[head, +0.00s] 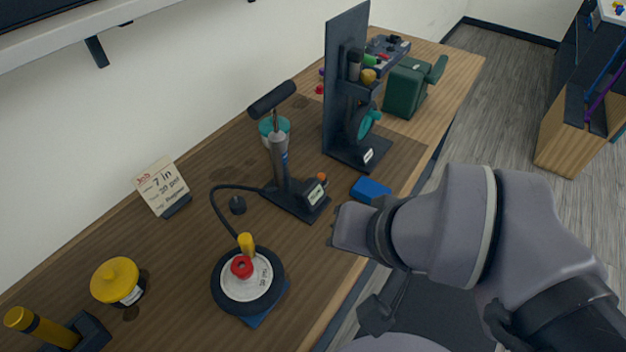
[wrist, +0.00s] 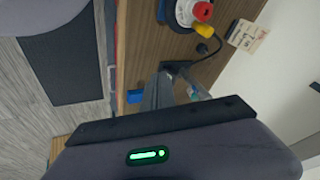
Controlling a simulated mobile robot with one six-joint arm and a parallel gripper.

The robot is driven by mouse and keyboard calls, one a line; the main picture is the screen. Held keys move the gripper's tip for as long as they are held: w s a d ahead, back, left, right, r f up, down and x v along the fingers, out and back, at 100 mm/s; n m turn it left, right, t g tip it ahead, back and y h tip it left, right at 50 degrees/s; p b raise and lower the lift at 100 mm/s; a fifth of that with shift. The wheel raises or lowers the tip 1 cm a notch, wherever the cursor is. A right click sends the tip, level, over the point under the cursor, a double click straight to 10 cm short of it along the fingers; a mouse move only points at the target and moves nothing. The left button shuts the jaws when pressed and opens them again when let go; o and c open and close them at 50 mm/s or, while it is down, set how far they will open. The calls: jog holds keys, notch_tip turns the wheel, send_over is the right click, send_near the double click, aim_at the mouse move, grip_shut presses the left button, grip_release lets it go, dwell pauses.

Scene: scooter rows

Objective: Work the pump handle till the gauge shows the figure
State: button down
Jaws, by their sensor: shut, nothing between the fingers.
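The floor pump (head: 279,160) stands upright on the bench, its dark handle (head: 271,99) raised on a short length of rod. A small gauge (head: 315,193) sits on its base; its figure is too small to read. A black hose runs from the pump to the yellow fitting (head: 246,244) at the wheel (head: 247,280). The job card (head: 161,188) seems to read 7 in and 20 psi. My gripper (head: 340,228) is shut and empty, right of and below the pump base, apart from the handle. The wheel also shows in the wrist view (wrist: 190,12).
A blue block (head: 370,190) lies near the bench's front edge, close to my gripper. A dark upright stand (head: 345,90) and a green box (head: 405,88) are behind. A yellow-lidded jar (head: 116,281) is at front left. A teal cup (head: 275,129) stands behind the pump.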

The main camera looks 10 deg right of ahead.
jog(key=shift+r, duration=0.1)
notch_tip(320, 180, up, 21)
jog(key=m+g+p, duration=0.4)
jog(key=m+p, duration=0.1)
jog(key=p, duration=2.4)
send_over(273, 92)
jog(key=s+d, duration=0.2)
jog(key=shift+s+d+b, duration=0.15)
jog(key=shift+s+b, duration=0.05)
jog(key=shift+b, duration=0.1)
jog(key=x, duration=1.4)
jog(key=shift+s+d, duration=0.15)
jog(key=shift+d, duration=0.1)
